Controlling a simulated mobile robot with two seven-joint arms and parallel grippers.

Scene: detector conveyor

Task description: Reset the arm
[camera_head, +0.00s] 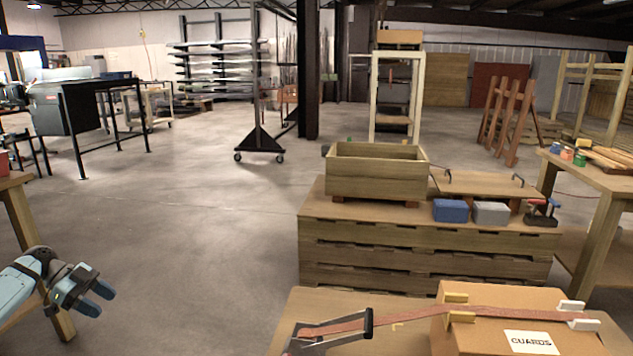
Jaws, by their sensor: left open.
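My left gripper (97,298) is at the lower left of the head view, with its arm coming in from the left edge. Its two blue fingers are apart, and nothing shows between them. It is in the air beside the wooden table at the left edge, well away from the box at the lower right. My right gripper does not show.
A cardboard box labelled GUARDS (480,335) and a grey metal frame with a black bar (368,323) are on the near table (300,305), a brown strip running across both. Behind stand stacked pallets (400,232) with a wooden crate (375,175). A workbench (600,190) is at right. Open floor (190,250) lies between.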

